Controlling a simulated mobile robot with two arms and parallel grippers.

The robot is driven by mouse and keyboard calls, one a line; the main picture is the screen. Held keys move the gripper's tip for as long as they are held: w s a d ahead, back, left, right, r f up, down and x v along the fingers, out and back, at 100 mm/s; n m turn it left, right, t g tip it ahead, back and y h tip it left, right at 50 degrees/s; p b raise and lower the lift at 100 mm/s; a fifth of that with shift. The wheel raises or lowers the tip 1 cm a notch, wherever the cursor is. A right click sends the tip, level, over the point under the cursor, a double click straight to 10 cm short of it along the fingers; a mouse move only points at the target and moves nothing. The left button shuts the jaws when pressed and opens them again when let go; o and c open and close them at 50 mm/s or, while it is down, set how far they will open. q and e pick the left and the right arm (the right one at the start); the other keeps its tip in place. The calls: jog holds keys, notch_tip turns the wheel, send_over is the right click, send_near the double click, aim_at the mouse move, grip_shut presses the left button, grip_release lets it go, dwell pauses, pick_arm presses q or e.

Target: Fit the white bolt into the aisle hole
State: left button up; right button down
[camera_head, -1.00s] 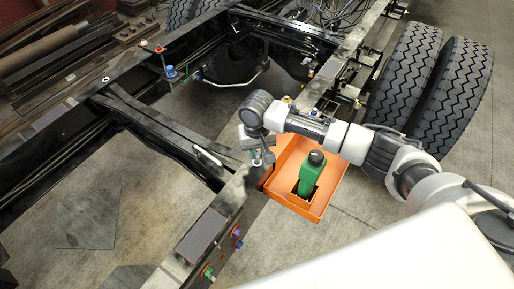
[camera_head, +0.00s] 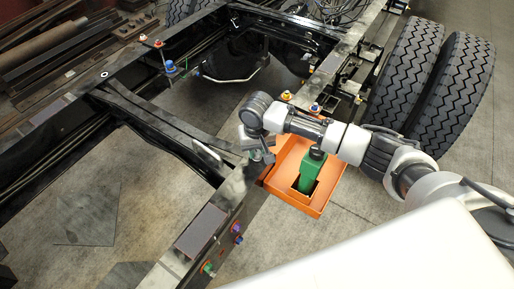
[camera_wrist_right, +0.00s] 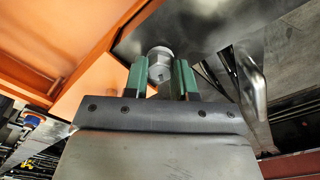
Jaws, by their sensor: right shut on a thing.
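The white bolt (camera_wrist_right: 160,64) shows in the right wrist view as a pale hexagonal head between two green finger pads. My right gripper (camera_wrist_right: 161,76) is shut on it. The bolt is close to a dark metal face of the chassis rail (camera_wrist_right: 205,25); I cannot tell whether it is in a hole, and no hole shows around it. In the head view my right gripper (camera_head: 262,158) points down at the rail, just left of the orange tray. The bolt is too small to make out there. My left gripper is not in view.
An orange tray (camera_head: 318,208) holding a green and black tool (camera_head: 310,174) is right of the gripper. Coloured bolts, including a purple one (camera_head: 237,228), sit on the rail's side. Two large tyres (camera_head: 455,95) stand at right.

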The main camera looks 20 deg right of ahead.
aim_at(256, 151)
jog(key=shift+f, duration=0.35)
jog(key=c, duration=0.8)
grip_release()
jog(key=r+b, duration=0.1)
jog(key=r, duration=0.4)
jog(key=r+b, duration=0.1)
jog(key=r, duration=0.4)
jog(key=shift+a+r, duration=0.2)
jog(key=shift+r, duration=0.2)
